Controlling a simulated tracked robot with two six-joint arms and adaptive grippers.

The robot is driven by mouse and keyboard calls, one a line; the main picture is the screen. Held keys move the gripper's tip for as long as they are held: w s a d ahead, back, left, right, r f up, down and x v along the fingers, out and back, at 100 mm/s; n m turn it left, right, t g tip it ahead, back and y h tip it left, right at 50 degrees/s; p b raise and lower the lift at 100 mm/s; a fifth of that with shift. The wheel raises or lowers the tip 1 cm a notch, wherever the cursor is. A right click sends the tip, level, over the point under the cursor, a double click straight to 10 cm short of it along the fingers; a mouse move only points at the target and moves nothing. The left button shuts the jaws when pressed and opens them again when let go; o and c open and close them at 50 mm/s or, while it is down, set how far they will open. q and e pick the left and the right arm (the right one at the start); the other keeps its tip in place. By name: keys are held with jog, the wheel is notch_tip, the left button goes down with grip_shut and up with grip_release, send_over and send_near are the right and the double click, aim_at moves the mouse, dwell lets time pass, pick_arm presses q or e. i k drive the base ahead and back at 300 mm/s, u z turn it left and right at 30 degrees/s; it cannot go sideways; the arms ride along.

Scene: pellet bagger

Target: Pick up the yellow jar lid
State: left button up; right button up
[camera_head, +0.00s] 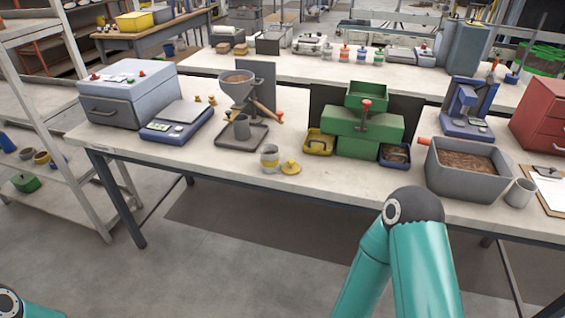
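The yellow jar lid (291,168) lies on the white bench top near its front edge. It is a round disc with a small knob on top. A grey jar with a yellow band (269,159) stands upright just left of it. A teal arm of mine rises at the lower right, in front of the bench, and a small part of another shows in the bottom left corner. Neither gripper shows in this view.
Left of the lid are a scale (178,121) and a funnel stand (242,132). Behind it are a yellow tray (319,143) and a green machine (362,126). A grey bin of pellets (437,180) stands right. The bench front around the lid is clear.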

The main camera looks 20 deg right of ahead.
aim_at(291, 168)
jog(key=i, duration=0.9)
jog(key=z, duration=0.05)
